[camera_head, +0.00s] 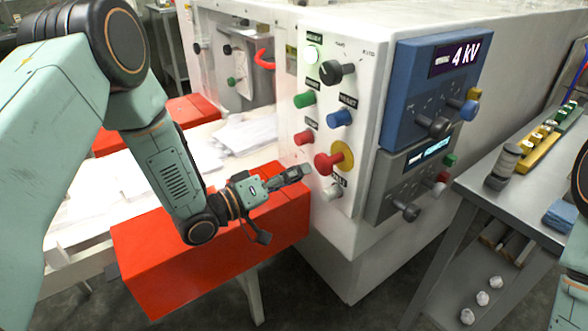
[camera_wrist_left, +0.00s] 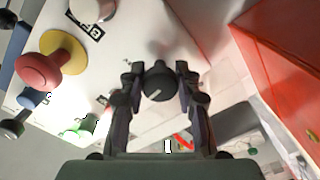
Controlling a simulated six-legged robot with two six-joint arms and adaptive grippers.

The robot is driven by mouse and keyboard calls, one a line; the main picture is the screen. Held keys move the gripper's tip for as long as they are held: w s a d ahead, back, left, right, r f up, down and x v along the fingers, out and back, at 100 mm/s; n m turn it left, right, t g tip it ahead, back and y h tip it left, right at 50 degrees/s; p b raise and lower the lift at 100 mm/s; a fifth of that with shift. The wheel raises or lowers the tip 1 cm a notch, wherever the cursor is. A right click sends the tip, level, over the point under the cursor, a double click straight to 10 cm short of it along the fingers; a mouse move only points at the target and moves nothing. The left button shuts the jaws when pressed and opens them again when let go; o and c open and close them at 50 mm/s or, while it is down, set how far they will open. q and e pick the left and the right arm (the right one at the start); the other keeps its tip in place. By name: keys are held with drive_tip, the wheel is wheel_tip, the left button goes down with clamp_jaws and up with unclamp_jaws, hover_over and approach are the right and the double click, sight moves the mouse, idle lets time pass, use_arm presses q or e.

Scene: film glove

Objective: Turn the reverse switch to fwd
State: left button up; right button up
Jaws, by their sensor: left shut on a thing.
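My left gripper (camera_head: 300,173) reaches the lower left of the white control panel (camera_head: 365,110) in the head view. In the left wrist view, my left gripper (camera_wrist_left: 158,92) is shut on a small dark knob (camera_wrist_left: 157,82) with a pale pointer line, which I take for the reverse switch. The knob's pointer slants in that view. Its label cannot be read, and in the head view the fingers hide the knob. My right gripper is not in view.
Close by is a red mushroom button (camera_head: 325,163) on a yellow disc, with a white button (camera_head: 332,191) below it. Another black knob (camera_head: 334,71) sits higher up. A red box-shaped guard (camera_head: 180,262) lies under my left wrist. A grey table (camera_head: 480,185) stands at right.

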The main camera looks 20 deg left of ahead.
use_arm(q)
drive_tip(key=n+p, duration=0.1)
drive_tip(key=n, duration=0.3)
drive_tip(key=shift+s, duration=0.1)
drive_tip(key=shift+n+p, duration=0.6)
drive_tip(key=shift+n, duration=1.2)
drive_tip(key=o, duration=1.1)
drive_tip(key=shift+o, duration=0.2)
drive_tip(key=shift+a, duration=0.1)
drive_tip(key=v, duration=1.1)
drive_tip(key=shift+s+a, duration=0.25)
drive_tip(key=shift+s, duration=0.1)
